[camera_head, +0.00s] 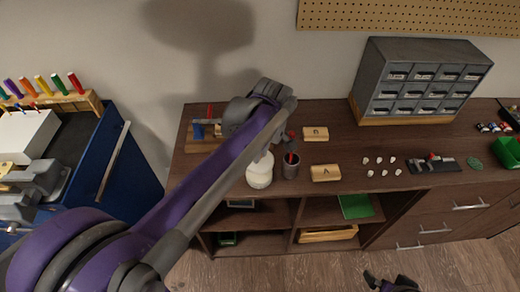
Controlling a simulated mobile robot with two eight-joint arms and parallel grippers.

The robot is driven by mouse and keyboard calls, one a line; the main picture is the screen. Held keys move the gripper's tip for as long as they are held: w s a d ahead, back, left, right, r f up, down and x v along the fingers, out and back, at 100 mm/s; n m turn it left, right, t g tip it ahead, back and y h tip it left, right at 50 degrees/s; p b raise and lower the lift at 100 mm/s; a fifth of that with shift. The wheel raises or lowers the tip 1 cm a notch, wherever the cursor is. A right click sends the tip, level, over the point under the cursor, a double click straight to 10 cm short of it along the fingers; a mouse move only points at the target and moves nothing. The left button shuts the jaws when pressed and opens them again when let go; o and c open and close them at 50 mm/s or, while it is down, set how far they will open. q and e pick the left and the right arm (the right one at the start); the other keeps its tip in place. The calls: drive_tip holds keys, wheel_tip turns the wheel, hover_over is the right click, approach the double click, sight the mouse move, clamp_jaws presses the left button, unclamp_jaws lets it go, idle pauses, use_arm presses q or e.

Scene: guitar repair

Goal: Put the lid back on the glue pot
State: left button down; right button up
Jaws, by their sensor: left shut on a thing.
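The white glue pot (259,174) stands upright near the front edge of the wooden bench. My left arm reaches across from the lower left, and its forearm covers much of the space above the pot. My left gripper (264,150) is low over the pot's top, mostly hidden behind the forearm. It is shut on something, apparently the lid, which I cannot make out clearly. Whether the lid touches the pot's rim is hidden. My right gripper (388,283) shows only partly at the bottom edge, away from the bench; its jaws are unclear.
A dark cup (291,169) with a red-handled tool stands just right of the pot. Wooden blocks marked B (315,134) and A (326,173) lie further right, then several small white pieces. A grey drawer cabinet (420,80) stands behind. A wooden rack (203,143) is at left.

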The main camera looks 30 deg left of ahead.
sight(261, 161)
use_arm(q)
drive_tip(key=shift+f+b, duration=1.45)
drive_tip(key=shift+f, duration=0.95)
drive_tip(key=shift+f+b, duration=0.4)
drive_tip(key=shift+f, duration=0.25)
drive_tip(key=shift+f, duration=0.15)
drive_tip(key=shift+c, duration=0.8)
unclamp_jaws()
